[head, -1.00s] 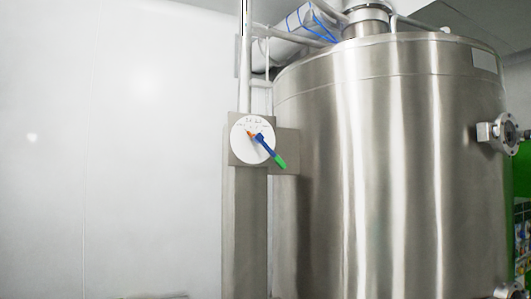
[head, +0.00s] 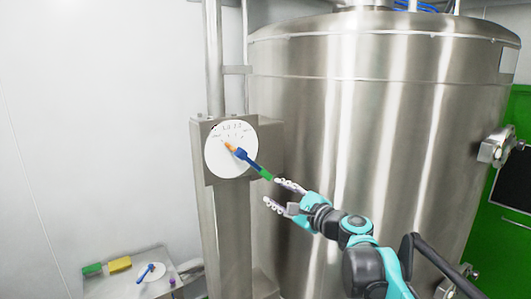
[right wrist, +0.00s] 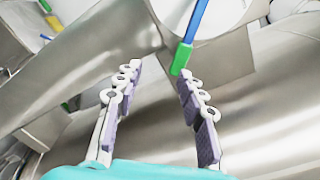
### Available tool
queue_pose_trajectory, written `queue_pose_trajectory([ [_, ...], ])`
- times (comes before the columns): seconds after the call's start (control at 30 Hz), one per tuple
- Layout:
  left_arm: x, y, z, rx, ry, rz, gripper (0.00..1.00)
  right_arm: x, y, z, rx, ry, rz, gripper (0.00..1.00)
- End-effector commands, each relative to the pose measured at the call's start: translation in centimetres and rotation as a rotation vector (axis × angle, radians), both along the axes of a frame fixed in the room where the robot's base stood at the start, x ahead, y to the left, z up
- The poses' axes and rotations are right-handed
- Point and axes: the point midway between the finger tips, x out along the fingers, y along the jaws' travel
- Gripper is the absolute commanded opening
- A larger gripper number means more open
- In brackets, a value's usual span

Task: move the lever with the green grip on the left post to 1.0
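The lever has a blue arm, an orange pointer end and a green grip (head: 265,174). It is mounted on a white round dial (head: 217,163) on the left metal post (head: 235,225). The grip points down to the right and the orange end points up to the left. The dial's marks are too small to read. My right gripper (head: 272,191) is open, with its fingertips close to the grip's lower end. In the right wrist view the green grip (right wrist: 182,57) is just beyond the fingertips, nearer the right finger. Contact cannot be told. My left gripper is not in view.
A large steel tank (head: 375,130) stands close behind and right of the post. A low metal table (head: 128,287) at lower left holds green and yellow blocks and another dial with a blue lever (head: 147,272). A green panel (head: 500,240) is at far right.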

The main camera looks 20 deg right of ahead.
Motion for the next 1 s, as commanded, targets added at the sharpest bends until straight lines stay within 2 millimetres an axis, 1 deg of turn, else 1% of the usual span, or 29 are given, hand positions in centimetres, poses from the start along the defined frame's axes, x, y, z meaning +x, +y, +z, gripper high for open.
queue_pose_trajectory([
  [0.03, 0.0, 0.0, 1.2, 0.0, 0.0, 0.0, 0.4, 0.4, -0.6, 1.7, 0.034, -0.004, -0.01, 0.4],
  [0.1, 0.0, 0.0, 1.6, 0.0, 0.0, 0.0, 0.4, 0.8, -1.0, 2.4, 0.066, -0.008, -0.018, 0.4],
  [0.17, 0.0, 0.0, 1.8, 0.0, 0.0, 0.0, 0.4, 1.2, -1.2, 2.7, 0.08, -0.009, -0.022, 0.4],
  [0.27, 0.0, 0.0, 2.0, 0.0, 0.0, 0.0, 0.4, 2.2, -0.8, 2.7, 0.087, -0.01, -0.022, 0.4],
  [0.5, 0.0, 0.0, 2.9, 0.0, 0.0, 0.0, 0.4, 6.0, 0.6, 2.7, 0.085, -0.01, -0.021, 0.4],
  [0.6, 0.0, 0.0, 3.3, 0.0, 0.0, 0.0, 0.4, 7.2, 1.0, 2.7, 0.084, -0.01, -0.021, 0.4],
  [0.73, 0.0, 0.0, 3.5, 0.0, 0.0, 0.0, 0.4, 8.1, 1.3, 2.6, 0.083, -0.01, -0.022, 0.4],
  [1.0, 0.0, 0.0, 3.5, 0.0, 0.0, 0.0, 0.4, 8.3, 1.4, 2.5, 0.082, -0.01, -0.023, 0.4],
])
